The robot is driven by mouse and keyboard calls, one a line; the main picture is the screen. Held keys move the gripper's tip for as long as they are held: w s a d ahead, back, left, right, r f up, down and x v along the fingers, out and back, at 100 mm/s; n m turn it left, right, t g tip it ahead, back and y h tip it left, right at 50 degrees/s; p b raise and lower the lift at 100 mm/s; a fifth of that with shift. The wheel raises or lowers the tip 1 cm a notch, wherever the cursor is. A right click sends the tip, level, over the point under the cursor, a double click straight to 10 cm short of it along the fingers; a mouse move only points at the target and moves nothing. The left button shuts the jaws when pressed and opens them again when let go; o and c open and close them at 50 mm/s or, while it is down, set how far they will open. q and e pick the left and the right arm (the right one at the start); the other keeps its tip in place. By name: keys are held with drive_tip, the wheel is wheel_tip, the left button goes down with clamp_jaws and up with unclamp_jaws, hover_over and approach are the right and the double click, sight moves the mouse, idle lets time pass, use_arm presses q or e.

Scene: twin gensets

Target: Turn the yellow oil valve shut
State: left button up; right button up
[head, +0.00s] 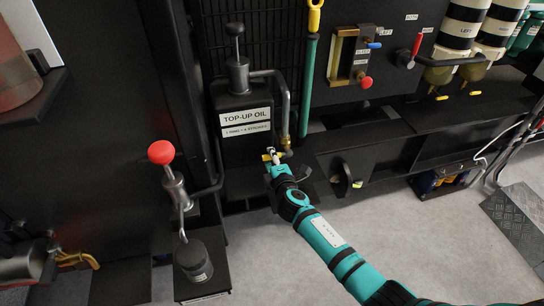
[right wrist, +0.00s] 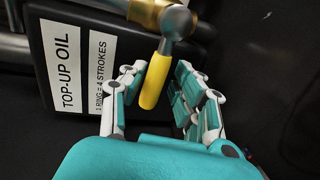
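The oil valve's yellow lever (right wrist: 155,80) hangs from a brass and grey fitting (right wrist: 160,15) in the right wrist view. In the head view a bit of the yellow lever (head: 266,157) shows at my right gripper (head: 274,157), below the brass valve body (head: 286,142). In the wrist view the fingers of my right gripper (right wrist: 162,84) stand apart on either side of the lever. The lever lies close to the left finger; I cannot tell whether they touch. A gap shows on the right. My left gripper is not in view.
The black "TOP-UP OIL" tank (head: 243,105) stands just behind my right gripper. A grey pipe (head: 284,95) runs down beside it to the valve. A red-knobbed hand pump (head: 161,153) stands to the left. Open grey floor (head: 300,245) lies in front.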

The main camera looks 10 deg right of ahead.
drive_tip(key=shift+o, duration=1.2)
drive_tip(key=shift+w+r, duration=0.1)
drive_tip(key=v, duration=1.2)
